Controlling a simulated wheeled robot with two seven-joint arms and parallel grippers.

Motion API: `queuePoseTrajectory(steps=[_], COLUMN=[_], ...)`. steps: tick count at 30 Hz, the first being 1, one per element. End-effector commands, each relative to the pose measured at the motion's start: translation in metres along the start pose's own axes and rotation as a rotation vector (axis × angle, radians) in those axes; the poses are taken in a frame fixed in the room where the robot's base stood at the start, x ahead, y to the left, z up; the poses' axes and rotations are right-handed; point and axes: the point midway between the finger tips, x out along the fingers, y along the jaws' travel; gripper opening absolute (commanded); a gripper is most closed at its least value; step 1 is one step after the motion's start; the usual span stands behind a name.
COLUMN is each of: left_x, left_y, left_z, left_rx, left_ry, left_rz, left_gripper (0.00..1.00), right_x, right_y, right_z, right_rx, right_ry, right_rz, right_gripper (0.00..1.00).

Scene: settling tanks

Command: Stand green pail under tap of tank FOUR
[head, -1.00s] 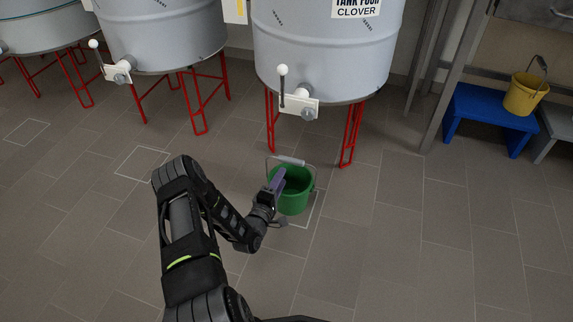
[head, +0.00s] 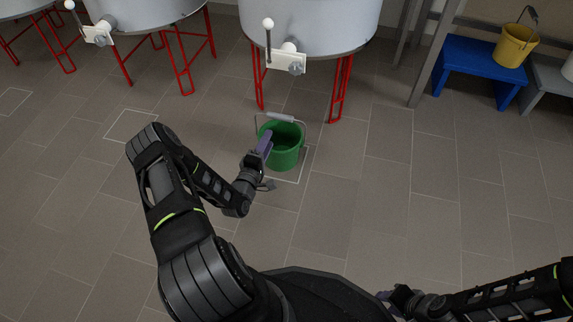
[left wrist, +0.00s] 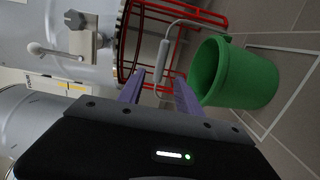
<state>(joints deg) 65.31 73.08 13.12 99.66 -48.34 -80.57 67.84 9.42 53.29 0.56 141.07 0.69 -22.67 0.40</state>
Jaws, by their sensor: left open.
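The green pail (head: 287,157) stands upright on the floor over a white outlined square, in front of the tank (head: 320,25) and below its tap (head: 290,62). The pail's handle is raised, with a grey grip (head: 280,117). My left gripper (head: 265,144) is open at the pail's left side. In the left wrist view the green pail (left wrist: 235,75) is right of the fingers (left wrist: 160,92), and the handle wire shows between or just beyond them; I cannot tell which. My right gripper (head: 385,296) is at the bottom edge, its fingers mostly hidden.
Other tanks on red legs stand to the left, with another tap (head: 98,35) and an empty floor outline (head: 130,125). The floor at right is clear.

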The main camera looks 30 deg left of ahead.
Motion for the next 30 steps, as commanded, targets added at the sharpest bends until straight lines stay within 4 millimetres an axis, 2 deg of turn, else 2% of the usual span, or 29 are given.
queuePoseTrajectory(steps=[5,8,11,14,15,17,18,20,21,24,25,27,30], left_x=[0.001,0.005,0.003,-0.019,-0.037,-0.074,-0.104,-0.152,-0.183,-0.250,-0.265,-0.290,-0.305], left_y=[-0.001,-0.007,-0.020,-0.039,-0.046,-0.056,-0.060,-0.064,-0.064,-0.060,-0.058,-0.055,-0.052], left_z=[0.006,0.033,0.086,0.159,0.190,0.232,0.254,0.280,0.290,0.302,0.303,0.303,0.303], left_rx=[0.007,0.046,0.139,0.296,0.374,0.502,0.589,0.711,0.784,0.918,0.946,0.991,1.014], left_ry=[-0.010,-0.053,-0.151,-0.325,-0.415,-0.568,-0.677,-0.842,-0.946,-1.161,-1.210,-1.294,-1.344], left_rz=[-0.014,-0.073,-0.196,-0.370,-0.444,-0.550,-0.615,-0.698,-0.742,-0.821,-0.836,-0.860,-0.875], left_gripper=[0.41,0.41,0.41,0.41,0.41,0.41,0.41,0.41,0.41,0.41,0.41,0.41,0.41], right_x=[0.000,0.000,0.000,0.000,0.000,0.000,0.000,0.000,0.000,0.000,0.000,0.000,0.000], right_y=[0.000,0.000,0.000,0.000,0.000,0.000,0.000,0.000,0.000,0.000,0.000,0.000,0.000], right_z=[0.000,0.000,0.000,0.000,0.000,0.000,0.000,0.000,0.000,0.000,0.000,0.000,0.000], right_rx=[0.000,0.000,0.000,0.000,0.000,0.000,0.000,0.000,0.000,0.000,0.000,0.000,0.000], right_ry=[0.000,0.000,0.000,0.000,0.000,0.000,0.000,0.000,0.000,0.000,0.000,0.000,0.000], right_rz=[0.000,0.000,0.000,0.000,0.000,0.000,0.000,0.000,0.000,0.000,0.000,0.000,0.000], right_gripper=[0.36,0.36,0.36,0.36,0.36,0.36,0.36,0.36,0.36,0.36,0.36,0.36,0.36])
